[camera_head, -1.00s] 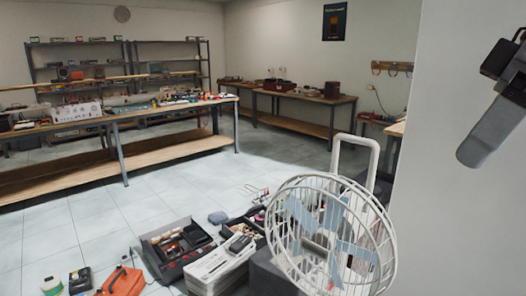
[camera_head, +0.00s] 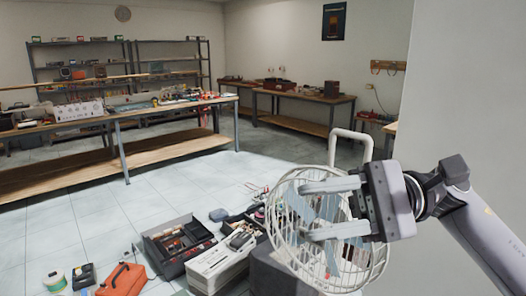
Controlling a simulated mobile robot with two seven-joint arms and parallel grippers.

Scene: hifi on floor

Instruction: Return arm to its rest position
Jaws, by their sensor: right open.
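My right gripper (camera_head: 330,208) shows at the right of the head view, on my arm that comes in from the lower right. Its two grey fingers point left and stand apart, with nothing between them. They overlap the white wire fan (camera_head: 290,252) in the picture; I cannot tell whether they touch it. The gripper and wrist hide the right part of the fan cage. My left gripper is not in view.
A long workbench (camera_head: 160,147) stands at the left. A white wall (camera_head: 465,90) is at the right. Tiled floor (camera_head: 95,210) is open between.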

